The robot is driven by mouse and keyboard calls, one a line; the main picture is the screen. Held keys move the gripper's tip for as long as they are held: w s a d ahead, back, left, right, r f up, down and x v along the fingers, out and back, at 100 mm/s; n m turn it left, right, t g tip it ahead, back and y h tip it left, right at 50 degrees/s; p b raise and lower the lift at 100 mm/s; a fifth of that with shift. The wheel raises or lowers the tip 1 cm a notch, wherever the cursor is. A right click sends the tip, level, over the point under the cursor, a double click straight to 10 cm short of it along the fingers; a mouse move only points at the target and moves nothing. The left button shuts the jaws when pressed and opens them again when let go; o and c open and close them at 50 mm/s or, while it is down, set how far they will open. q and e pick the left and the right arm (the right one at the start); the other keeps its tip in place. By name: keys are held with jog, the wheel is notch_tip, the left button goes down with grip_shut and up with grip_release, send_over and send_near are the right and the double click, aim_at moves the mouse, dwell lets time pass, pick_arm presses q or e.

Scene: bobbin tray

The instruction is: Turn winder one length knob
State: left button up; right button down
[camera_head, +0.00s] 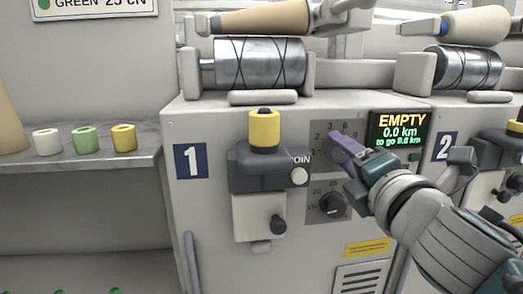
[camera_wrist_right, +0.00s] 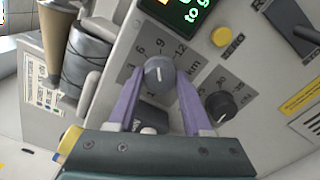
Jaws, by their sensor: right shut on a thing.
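The length knob (camera_wrist_right: 160,70) of winder one is a round grey knob with a white pointer mark, on a grey scale plate marked in km. In the right wrist view its mark points roughly between 6 and 9. My right gripper (camera_head: 345,147) is shut on the knob, with one purple finger on each side of it; it also shows in the right wrist view (camera_wrist_right: 160,78). In the head view the fingers largely hide the knob. The display (camera_head: 398,132) reads EMPTY, 0.0 km and a "to go" line, about 9.8 km. My left gripper is not in view.
A second, black knob (camera_head: 332,204) sits just below on the same panel. A yellow bobbin (camera_head: 264,130) stands on the joining unit to the left. A yellow ZERO button (camera_wrist_right: 221,37) is near the display. A shelf with small bobbins (camera_head: 85,139) is at far left.

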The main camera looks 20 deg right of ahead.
jog(key=shift+m, duration=0.6)
jog(key=shift+c, duration=1.6)
grip_release()
jog(key=v, duration=1)
